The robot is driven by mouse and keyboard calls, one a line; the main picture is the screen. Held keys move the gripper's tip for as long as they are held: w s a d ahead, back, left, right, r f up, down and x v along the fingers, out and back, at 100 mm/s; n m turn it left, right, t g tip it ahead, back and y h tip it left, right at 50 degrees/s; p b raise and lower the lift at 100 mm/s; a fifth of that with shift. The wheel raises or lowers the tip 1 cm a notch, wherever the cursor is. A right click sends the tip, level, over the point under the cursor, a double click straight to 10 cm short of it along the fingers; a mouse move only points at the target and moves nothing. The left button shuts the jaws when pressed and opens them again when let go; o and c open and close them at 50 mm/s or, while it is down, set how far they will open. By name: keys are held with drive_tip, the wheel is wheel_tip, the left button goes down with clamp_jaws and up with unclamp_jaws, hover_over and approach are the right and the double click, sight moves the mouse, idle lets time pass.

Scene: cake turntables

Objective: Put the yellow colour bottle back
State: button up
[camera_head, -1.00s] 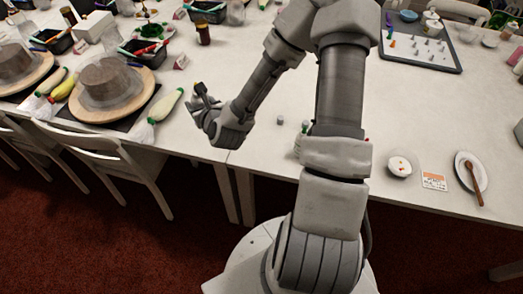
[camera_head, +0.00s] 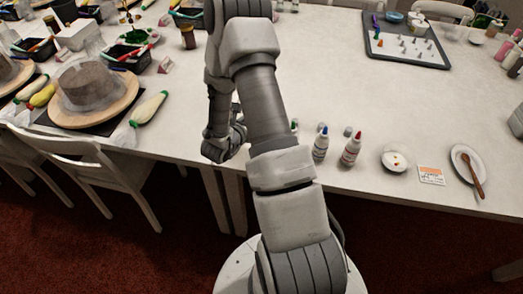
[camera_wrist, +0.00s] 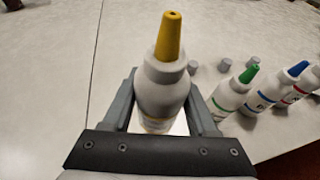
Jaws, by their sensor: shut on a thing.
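The yellow colour bottle (camera_wrist: 163,92), white with a yellow nozzle, stands between the two fingers of my gripper (camera_wrist: 160,108) in the wrist view. My gripper is shut on it, nozzle towards the camera. In the head view my gripper (camera_head: 236,138) is near the table's front edge, partly behind my arm, and the yellow bottle is hidden there. To its right in the wrist view are the green-tipped bottle (camera_wrist: 229,97), the blue-tipped bottle (camera_wrist: 276,90) and the red-tipped bottle (camera_wrist: 301,84). The blue-tipped (camera_head: 320,146) and red-tipped (camera_head: 351,151) bottles show in the head view.
Small grey caps (camera_wrist: 224,64) lie behind the bottles. A white bowl (camera_head: 395,160), a printed card (camera_head: 431,175) and a plate with a brown-handled tool (camera_head: 460,155) lie further right. A turntable with a cake (camera_head: 76,112) is at the left. The table's middle is clear.

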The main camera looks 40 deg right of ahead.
drive_tip(key=s+d+r+m+g+h+b, duration=0.1)
drive_tip(key=s+d+r+m+g+b, duration=0.15)
drive_tip(key=m+g+b, duration=0.45)
drive_tip(key=f+g, duration=0.1)
drive_tip(key=f, duration=0.2)
drive_tip(key=f+g, duration=0.1)
drive_tip(key=f, duration=0.2)
drive_tip(key=f+m+p, duration=0.1)
drive_tip(key=f, duration=0.2)
drive_tip(key=shift+w+d+g, duration=0.2)
drive_tip(key=shift+d+g, duration=0.1)
drive_tip(key=shift+g, duration=0.1)
drive_tip(key=shift+f, duration=0.1)
drive_tip(key=o, duration=0.8)
